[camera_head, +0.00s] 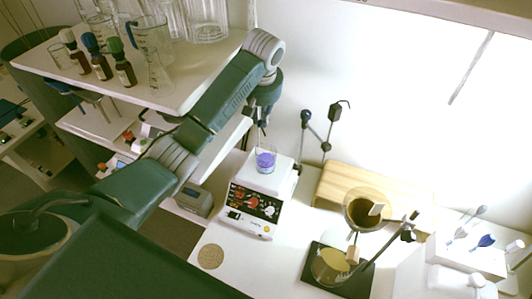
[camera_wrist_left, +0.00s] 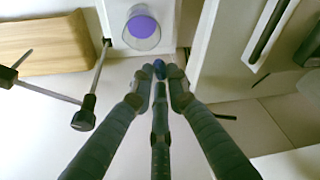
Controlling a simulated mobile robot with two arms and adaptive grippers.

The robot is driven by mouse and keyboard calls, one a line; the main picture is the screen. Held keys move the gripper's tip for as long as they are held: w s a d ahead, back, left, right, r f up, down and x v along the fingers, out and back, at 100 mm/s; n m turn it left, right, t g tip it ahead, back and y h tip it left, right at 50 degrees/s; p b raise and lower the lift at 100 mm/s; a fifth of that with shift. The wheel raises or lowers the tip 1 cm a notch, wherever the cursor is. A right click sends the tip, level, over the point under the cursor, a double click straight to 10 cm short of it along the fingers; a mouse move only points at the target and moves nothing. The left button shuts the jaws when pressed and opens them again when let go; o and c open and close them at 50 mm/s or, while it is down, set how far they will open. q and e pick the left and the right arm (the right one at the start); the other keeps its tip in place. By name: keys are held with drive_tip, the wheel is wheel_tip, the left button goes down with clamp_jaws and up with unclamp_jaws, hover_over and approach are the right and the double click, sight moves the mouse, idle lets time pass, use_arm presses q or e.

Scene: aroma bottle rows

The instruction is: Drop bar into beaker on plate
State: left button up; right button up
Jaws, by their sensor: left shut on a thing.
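A glass beaker with purple liquid (camera_head: 265,161) stands on the top plate of a white stirrer (camera_head: 254,203) with a dark control panel. In the left wrist view the beaker (camera_wrist_left: 142,28) shows at the top, just ahead of the fingertips. My left gripper (camera_head: 262,127) points down above the beaker in the head view. In the left wrist view its fingers (camera_wrist_left: 161,78) are shut on a small dark blue bar (camera_wrist_left: 159,68). The bar is too small to make out in the head view. My right gripper is not in view.
A clamp stand (camera_head: 326,147) rises just right of the stirrer. A wooden board (camera_head: 335,185) and a filter stand with a brown-filled funnel (camera_head: 362,211) are further right. A shelf (camera_head: 190,88) with dropper bottles and glassware is at the upper left. A round cork mat (camera_head: 211,257) lies in front.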

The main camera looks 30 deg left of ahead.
sight(261, 124)
use_arm(q)
drive_tip(key=shift+f, duration=0.2)
wheel_tip(261, 124, down, 4)
drive_tip(key=shift+r, duration=0.15)
drive_tip(key=shift+f, duration=0.9)
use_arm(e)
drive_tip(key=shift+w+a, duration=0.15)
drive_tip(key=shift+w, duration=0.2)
use_arm(q)
drive_tip(key=o, duration=0.9)
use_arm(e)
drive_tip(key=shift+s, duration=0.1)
